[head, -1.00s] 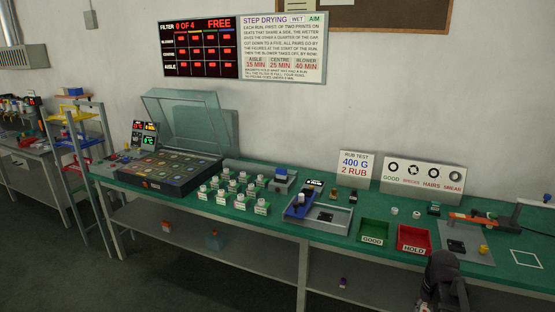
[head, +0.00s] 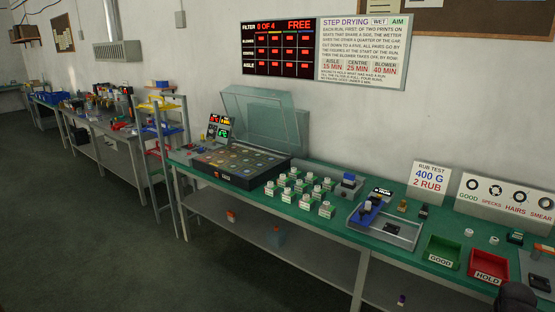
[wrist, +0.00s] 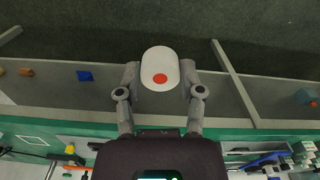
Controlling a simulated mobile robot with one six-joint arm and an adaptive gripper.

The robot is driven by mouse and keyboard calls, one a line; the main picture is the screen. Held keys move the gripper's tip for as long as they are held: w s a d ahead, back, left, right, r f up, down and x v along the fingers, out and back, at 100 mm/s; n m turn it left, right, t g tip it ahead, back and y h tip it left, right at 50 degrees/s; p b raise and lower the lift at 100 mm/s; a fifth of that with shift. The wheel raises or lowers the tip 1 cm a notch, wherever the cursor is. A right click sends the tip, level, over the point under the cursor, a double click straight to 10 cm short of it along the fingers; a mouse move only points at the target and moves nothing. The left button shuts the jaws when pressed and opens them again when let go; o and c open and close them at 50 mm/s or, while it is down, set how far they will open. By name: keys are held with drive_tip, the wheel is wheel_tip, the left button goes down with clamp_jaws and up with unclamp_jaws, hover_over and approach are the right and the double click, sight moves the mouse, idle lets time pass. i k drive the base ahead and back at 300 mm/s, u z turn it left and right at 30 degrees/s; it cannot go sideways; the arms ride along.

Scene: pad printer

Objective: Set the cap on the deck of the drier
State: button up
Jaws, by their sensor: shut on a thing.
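A white cap with rounded ends and a red dot (wrist: 158,56) is held between the two fingers of my gripper (wrist: 159,78) in the wrist view. My gripper is shut on it, over the aisle side of the green bench. In the head view only a dark part of my arm shows at the bottom right corner; the cap is not visible there. The drier (head: 232,181) is a dark box at the left end of the bench. Its clear lid (head: 262,118) stands open, and its deck shows rows of small coloured seats.
Several white-topped pieces (head: 312,193) stand beside the drier on the green bench. A blue-and-grey fixture (head: 392,229), a green GOOD tray (head: 442,251) and a red HOLD tray (head: 487,265) are further right. A rack (head: 163,130) stands left of the bench. Floor in front is clear.

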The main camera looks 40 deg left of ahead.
sight(248, 170)
drive_tip(key=u, duration=2.5)
drive_tip(key=i, duration=1.95)
drive_tip(key=z, duration=0.05)
